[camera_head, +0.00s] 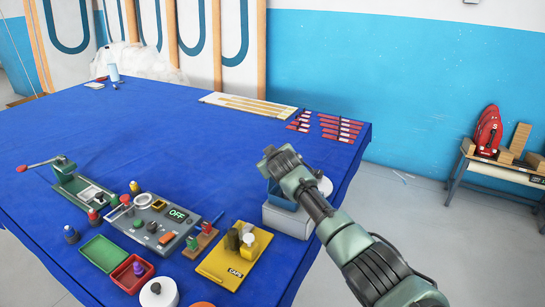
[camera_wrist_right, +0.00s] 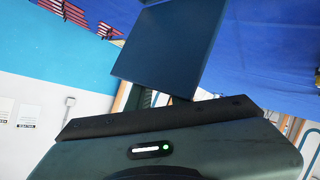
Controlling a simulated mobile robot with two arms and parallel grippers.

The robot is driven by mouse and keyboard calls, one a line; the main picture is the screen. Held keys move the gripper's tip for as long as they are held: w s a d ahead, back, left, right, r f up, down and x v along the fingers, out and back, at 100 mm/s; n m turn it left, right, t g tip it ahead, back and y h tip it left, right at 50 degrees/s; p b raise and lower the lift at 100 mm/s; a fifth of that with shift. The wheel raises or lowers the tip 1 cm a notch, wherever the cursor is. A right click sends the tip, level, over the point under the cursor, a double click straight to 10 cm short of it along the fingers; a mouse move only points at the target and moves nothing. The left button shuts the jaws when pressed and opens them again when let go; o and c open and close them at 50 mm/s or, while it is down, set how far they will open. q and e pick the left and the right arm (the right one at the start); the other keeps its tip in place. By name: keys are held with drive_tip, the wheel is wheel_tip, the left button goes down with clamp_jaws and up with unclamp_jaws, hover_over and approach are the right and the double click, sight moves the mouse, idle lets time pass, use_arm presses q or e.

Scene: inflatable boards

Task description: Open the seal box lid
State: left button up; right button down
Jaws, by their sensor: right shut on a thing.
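The seal box (camera_head: 288,221) is a pale grey box with blue at its top, standing near the right edge of the blue table. My right gripper (camera_head: 270,160) is above the box's far side, partly hiding its top. In the right wrist view a flat dark blue panel, which looks like the seal box lid (camera_wrist_right: 170,42), stands out beyond the gripper body. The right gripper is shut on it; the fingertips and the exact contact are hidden. How far the lid stands open cannot be told. My left gripper is not in view.
Left of the box are a yellow tray (camera_head: 211,267), a grey panel reading OFF (camera_head: 151,235), a green tray (camera_head: 103,253) and a lever press (camera_head: 70,182). Red strips (camera_head: 340,127) and a pale board (camera_head: 247,106) lie behind. The table's middle is clear.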

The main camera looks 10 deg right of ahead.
drive_tip(key=c, duration=1.4)
unclamp_jaws()
drive_tip(key=shift+s+a+f, duration=0.2)
drive_tip(key=shift+a+f, duration=0.05)
drive_tip(key=shift+f, duration=0.5)
drive_tip(key=shift+o, duration=0.5)
drive_tip(key=shift+a, duration=0.15)
drive_tip(key=shift+r, duration=0.1)
drive_tip(key=shift+w+d+r, duration=0.15)
drive_tip(key=shift+d, duration=0.1)
drive_tip(key=b+v, duration=0.1)
drive_tip(key=v, duration=0.6)
drive_tip(key=shift+s+r, duration=0.2)
drive_tip(key=shift+s, duration=0.1)
